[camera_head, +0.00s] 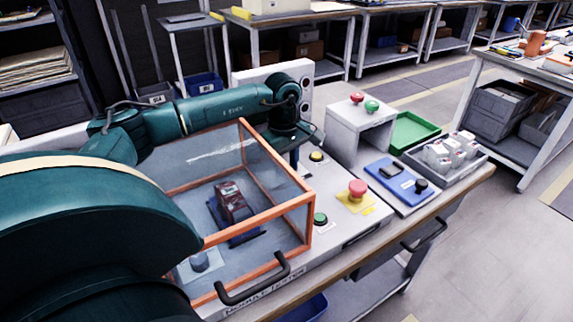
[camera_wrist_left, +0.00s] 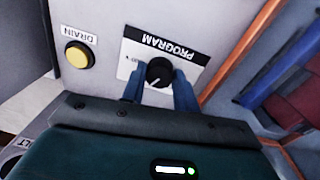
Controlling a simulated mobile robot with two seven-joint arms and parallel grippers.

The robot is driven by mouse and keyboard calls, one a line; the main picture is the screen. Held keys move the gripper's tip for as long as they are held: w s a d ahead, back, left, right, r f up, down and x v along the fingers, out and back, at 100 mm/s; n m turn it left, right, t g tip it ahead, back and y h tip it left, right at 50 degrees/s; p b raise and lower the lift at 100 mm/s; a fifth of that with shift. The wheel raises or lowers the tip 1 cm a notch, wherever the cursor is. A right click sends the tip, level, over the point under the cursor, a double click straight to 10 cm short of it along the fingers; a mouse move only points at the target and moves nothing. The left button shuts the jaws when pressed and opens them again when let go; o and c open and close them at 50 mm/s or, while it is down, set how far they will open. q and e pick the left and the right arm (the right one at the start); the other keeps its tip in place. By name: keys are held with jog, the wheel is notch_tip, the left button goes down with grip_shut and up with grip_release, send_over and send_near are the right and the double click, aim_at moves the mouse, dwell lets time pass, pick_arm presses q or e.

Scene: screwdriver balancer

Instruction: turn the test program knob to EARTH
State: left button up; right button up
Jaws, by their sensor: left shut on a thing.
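The black program knob (camera_wrist_left: 159,72) sits on the white PROGRAM plate (camera_wrist_left: 165,49), which appears upside down in the left wrist view. My left gripper (camera_wrist_left: 158,88) has its two blue fingers on either side of the knob and is shut on it. A pale mark on the knob points to the lower left in that view. Most position labels are hidden or too small to read, so I cannot tell which one is selected. In the head view my left arm reaches over the clear orange-framed cover (camera_head: 312,215), and the knob is hidden. My right gripper is not in view.
The yellow DRAIN button (camera_wrist_left: 78,54) is beside the plate. The cover encloses a dark red module (camera_head: 232,202). A red mushroom button (camera_head: 357,188) and a green button (camera_head: 320,219) stand on the tester's right. A grey tray (camera_head: 470,162) holds pale parts.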

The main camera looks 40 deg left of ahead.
pick_arm(q)
jog(key=shift+r, duration=0.1)
dwell(0.3)
jog(key=o, duration=1)
jog(key=r, duration=1.3)
jog(key=shift+s, duration=0.35)
